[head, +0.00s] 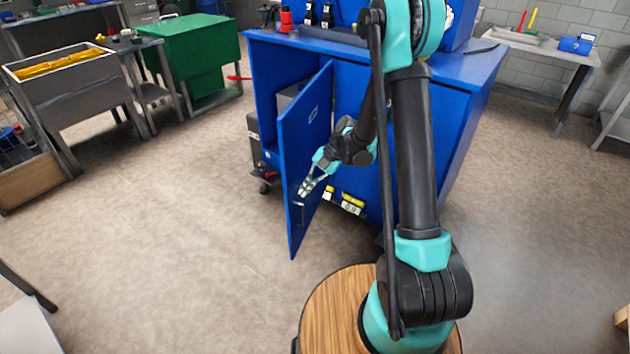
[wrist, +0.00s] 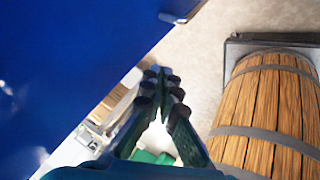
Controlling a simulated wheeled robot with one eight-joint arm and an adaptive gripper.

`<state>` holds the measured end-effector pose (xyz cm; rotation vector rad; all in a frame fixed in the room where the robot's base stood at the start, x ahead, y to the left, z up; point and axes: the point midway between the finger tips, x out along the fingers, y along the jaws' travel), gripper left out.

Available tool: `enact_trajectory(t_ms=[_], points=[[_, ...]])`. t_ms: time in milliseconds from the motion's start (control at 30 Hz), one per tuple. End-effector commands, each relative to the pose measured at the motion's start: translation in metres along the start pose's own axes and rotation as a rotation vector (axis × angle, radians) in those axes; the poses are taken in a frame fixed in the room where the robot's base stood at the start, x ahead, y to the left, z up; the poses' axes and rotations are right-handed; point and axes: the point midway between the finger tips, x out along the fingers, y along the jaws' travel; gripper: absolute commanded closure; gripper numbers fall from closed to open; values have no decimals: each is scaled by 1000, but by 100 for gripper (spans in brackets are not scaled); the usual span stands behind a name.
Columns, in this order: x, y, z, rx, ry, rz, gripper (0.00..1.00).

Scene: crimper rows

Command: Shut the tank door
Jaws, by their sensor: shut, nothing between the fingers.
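The blue tank door (head: 305,130) stands open in the head view, swung out from the front of the blue cabinet (head: 264,90). Its free edge points toward me, and a small handle (head: 299,214) sits low near that edge. My gripper (head: 304,190) is shut and empty, beside the outer face of the door, a little above the handle. I cannot tell whether it touches the door. In the wrist view the door (wrist: 80,50) fills the upper left, with a bit of the handle (wrist: 172,18) at its edge; my fingertips (wrist: 163,82) are together below it.
Yellow items (head: 350,200) lie low by the cabinet, right of the door. The cabinet's open bay shows left of the door. Floor (head: 170,240) to the left and front of the door is clear. A green bin (head: 200,50) and a grey trough (head: 65,85) stand further left.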

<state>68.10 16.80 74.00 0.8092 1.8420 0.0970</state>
Motion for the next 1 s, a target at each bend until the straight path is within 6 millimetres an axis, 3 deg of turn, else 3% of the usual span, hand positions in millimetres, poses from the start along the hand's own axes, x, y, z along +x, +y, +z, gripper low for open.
enact_trajectory(t_ms=[233, 767, 1000], points=[[12, 25, -1, -1, 1, -1, 100], [15, 31, -1, 4, -2, 2, 100], [32, 59, -3, 54, -29, 29, 100]])
